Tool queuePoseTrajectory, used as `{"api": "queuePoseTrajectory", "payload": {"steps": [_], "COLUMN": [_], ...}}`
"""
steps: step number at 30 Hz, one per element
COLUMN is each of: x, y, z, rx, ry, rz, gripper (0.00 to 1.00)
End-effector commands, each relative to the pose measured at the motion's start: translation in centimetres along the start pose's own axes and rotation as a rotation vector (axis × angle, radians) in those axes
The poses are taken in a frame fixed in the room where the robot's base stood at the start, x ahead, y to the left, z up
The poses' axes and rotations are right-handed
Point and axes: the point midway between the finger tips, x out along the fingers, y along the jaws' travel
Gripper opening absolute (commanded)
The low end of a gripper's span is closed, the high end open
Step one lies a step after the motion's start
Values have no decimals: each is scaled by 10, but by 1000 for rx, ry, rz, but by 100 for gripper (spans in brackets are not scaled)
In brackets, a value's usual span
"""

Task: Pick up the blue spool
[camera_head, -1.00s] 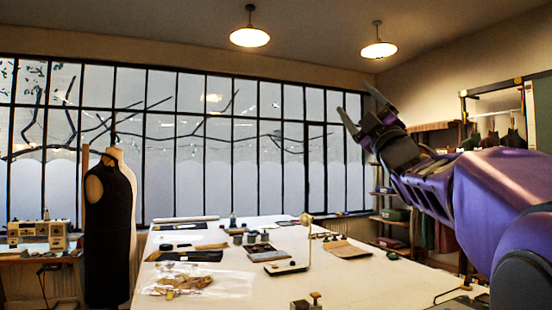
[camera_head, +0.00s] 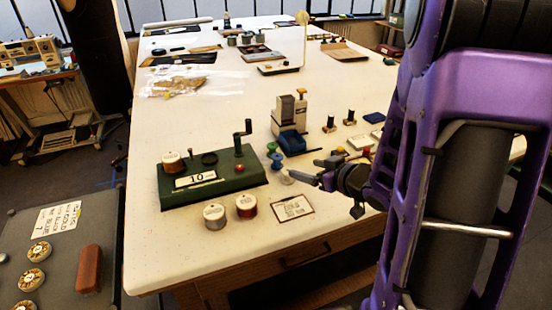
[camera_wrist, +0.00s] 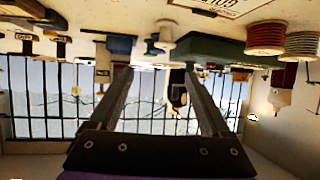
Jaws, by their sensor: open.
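The blue spool (camera_head: 277,162) stands on the white table in the head view, beside a green-blue spool and a pale spool. In the upside-down wrist view a small blue spool (camera_wrist: 151,44) shows behind a white spool (camera_wrist: 166,36), beyond my fingertips. My gripper (camera_head: 308,170) is low over the table, just right of the spools. Its two fingers are apart and empty in the wrist view (camera_wrist: 156,72). I cannot tell the exact gap between fingertips and spool.
A green winder (camera_head: 215,185) with a crank stands left of the spools. A dark blue bin (camera_head: 291,142) is behind them. Two spools (camera_head: 246,206) and a label card (camera_head: 292,207) lie in front. Small colored spools (camera_head: 367,152) stand to the right.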

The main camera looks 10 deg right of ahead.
Motion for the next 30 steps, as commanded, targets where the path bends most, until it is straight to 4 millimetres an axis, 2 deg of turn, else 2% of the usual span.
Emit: {"api": "queuePoseTrajectory", "payload": {"steps": [6,12,15,22,30], "x": [49,89,102,118,156], "y": [-1,0,0,1,4], "z": [1,0,-1,-3,-8], "rx": [-3,-4,-5,-5,-5], "ry": [0,1,2,2,2], "rz": [-4,-1,0,1,2], "gripper": [82,82,82,82,82]}}
